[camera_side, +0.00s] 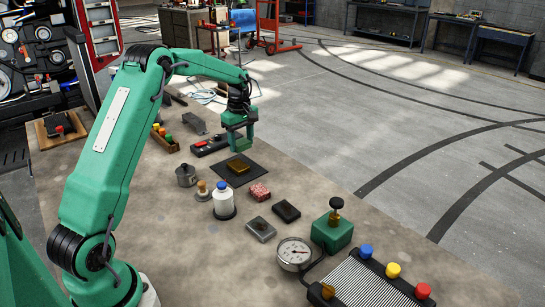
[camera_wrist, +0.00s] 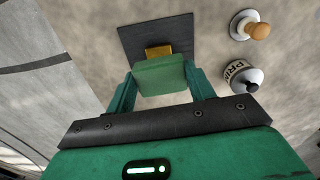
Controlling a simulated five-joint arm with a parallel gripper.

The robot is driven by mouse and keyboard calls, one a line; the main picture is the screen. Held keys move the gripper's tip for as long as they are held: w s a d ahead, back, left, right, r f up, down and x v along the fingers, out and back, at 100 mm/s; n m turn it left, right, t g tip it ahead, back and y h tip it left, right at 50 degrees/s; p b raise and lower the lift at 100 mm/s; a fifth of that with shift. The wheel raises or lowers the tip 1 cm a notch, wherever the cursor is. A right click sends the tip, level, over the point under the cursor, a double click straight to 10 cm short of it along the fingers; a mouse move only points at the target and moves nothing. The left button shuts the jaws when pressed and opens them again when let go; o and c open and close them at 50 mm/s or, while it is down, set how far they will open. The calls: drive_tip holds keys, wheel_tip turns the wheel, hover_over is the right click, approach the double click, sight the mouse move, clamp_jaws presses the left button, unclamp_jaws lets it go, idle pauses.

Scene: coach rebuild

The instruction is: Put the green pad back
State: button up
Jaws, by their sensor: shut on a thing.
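My gripper (camera_side: 238,138) is shut on the green pad (camera_wrist: 160,76), which sits between its two green fingers in the wrist view. In the side view the pad is hard to tell from the green fingers. Below and beyond it lies a square black mat (camera_side: 235,181), which also shows in the wrist view (camera_wrist: 140,36). A brass-yellow block (camera_side: 238,167) lies on the mat, and the pad partly covers it in the wrist view (camera_wrist: 158,50). The pad appears held above the bench, near the mat; the exact gap cannot be told.
A dark block (camera_side: 286,211), grey block (camera_side: 260,229), gauge (camera_side: 294,253) and green box (camera_side: 331,235) lie nearer the camera.

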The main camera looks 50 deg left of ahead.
drive_tip(key=w+d+r, duration=0.1)
drive_tip(key=w+d, duration=0.2)
drive_tip(key=d, duration=2)
drive_tip(key=shift+d+m, duration=0.2)
drive_tip(key=shift+m, duration=0.1)
drive_tip(key=shift+a, duration=0.1)
hover_over(283, 183)
wheel_tip(283, 183, down, 7)
drive_tip(key=shift+r, duration=0.1)
drive_tip(key=shift+f, duration=2.1)
drive_tip(key=o, duration=0.9)
drive_tip(key=shift+f, duration=0.1)
drive_tip(key=shift+o, duration=0.2)
